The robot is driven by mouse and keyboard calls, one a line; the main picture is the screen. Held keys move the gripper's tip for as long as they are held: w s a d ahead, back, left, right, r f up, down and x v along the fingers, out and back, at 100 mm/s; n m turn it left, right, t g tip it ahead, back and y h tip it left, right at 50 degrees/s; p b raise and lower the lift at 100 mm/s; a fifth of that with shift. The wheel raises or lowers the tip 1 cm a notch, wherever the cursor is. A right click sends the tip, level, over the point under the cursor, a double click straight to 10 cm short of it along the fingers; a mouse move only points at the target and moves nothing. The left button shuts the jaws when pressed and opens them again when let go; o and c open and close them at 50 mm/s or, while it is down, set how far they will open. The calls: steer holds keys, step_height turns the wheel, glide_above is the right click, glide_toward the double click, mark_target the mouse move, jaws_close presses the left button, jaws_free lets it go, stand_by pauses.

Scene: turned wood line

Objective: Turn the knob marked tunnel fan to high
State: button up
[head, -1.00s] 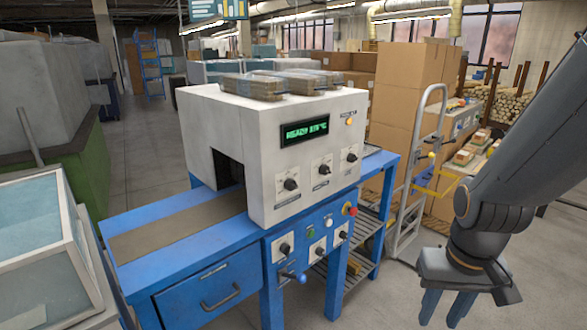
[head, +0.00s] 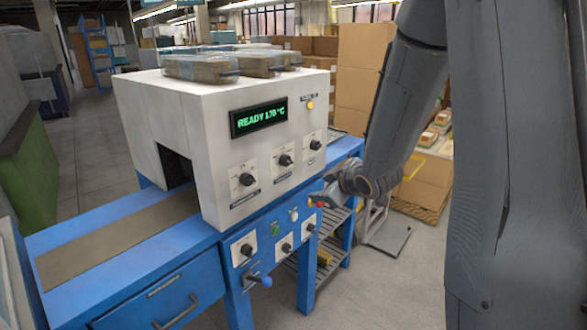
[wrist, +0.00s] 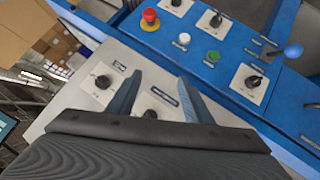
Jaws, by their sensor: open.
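The white machine (head: 175,110) carries three black knobs on pale plates: a left knob (head: 246,179), a middle knob (head: 285,160) and a right knob (head: 315,145). Three more knobs sit on the blue panel below: left (head: 246,249), middle (head: 285,247) and right (head: 310,227). The labels are too small to read, so I cannot tell which knob is the tunnel fan. My gripper (head: 322,198) is open in front of the machine's right side. In the wrist view, two white-face knobs (wrist: 103,81) (wrist: 150,113) show near my fingers (wrist: 160,76); neither is visibly gripped.
A red stop button (wrist: 149,18), white button (wrist: 184,38), green button (wrist: 213,57) and blue ball lever (wrist: 292,49) stick out of the blue panel. Cartons (head: 362,80) stand behind my arm.

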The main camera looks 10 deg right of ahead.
mark_target(291, 163)
steer(key=w+a+r+n+t+y, duration=0.1)
steer(key=w+a+n+y, duration=0.1)
steer(key=y, duration=0.1)
steer(key=w+a+r+n+t+y, duration=0.1)
steer(key=w+a+n+y, duration=0.1)
steer(key=w+n, duration=0.1)
steer(key=w+a+r+n+t+y, duration=0.1)
steer(key=w+a+r+n+y, duration=0.1)
steer(key=w+y, duration=0.1)
steer(key=shift+w+a+n+t+y, duration=0.2)
steer(key=shift+n+t+y, duration=0.1)
steer(key=shift+n, duration=0.1)
steer(key=shift+c, duration=0.3)
steer(key=c, duration=1)
